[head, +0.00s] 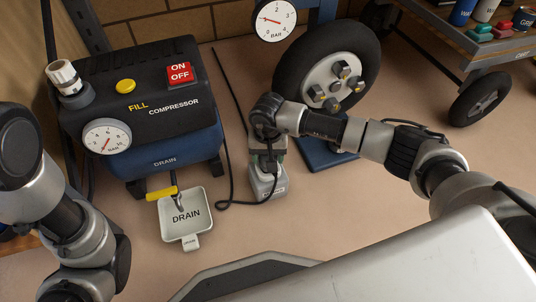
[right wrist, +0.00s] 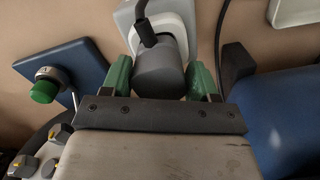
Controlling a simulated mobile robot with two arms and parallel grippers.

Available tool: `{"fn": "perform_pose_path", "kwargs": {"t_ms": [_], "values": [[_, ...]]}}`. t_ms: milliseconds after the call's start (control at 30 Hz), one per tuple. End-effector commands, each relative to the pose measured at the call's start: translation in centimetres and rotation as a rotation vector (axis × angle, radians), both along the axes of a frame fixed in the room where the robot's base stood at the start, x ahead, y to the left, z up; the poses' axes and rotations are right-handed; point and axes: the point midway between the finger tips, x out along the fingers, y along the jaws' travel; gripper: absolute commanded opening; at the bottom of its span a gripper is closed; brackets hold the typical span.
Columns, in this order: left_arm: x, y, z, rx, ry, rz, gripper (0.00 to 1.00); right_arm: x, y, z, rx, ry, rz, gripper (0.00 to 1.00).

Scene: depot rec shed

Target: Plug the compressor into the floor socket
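The compressor (head: 150,112), black over a blue tank, stands at the left in the head view. The floor socket (head: 266,184) is a light grey box on the floor to its right. My right gripper (head: 266,162) is right above the socket, pointing down. In the right wrist view, its green fingers (right wrist: 160,80) lie against both sides of a grey round plug (right wrist: 160,75). The plug overlaps the pale socket (right wrist: 187,18); I cannot tell how deep it sits. The black cable (head: 232,204) loops on the floor. My left gripper is out of view.
A white drain tray (head: 184,232) lies before the compressor under a yellow-handled drain valve (head: 160,193). A wheel (head: 328,75) with lug nuts stands behind my right arm, near a blue base plate (head: 322,155). A cart (head: 480,45) is at the upper right. Floor at right is clear.

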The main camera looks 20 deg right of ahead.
Motion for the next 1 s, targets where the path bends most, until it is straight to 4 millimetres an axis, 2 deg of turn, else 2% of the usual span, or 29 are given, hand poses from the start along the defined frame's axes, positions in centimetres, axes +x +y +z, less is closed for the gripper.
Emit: {"fn": "perform_pose_path", "kwargs": {"t_ms": [33,100,367,533,667,1000], "values": [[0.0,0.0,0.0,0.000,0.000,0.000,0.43,0.0,0.0,0.0,0.000,0.000,0.000,0.68],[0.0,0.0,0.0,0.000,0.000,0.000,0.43,0.0,0.0,0.0,0.000,0.000,0.000,0.78],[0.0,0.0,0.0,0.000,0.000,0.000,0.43,-0.1,0.0,0.0,-0.001,0.001,0.000,0.79],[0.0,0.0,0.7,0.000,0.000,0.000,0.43,0.0,0.0,0.9,-0.001,0.000,0.001,0.79],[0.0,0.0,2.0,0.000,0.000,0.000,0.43,0.0,0.0,2.8,0.000,-0.001,0.002,0.79],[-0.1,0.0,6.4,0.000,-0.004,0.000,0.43,0.0,0.0,9.5,-0.001,-0.001,0.001,0.79]]}}
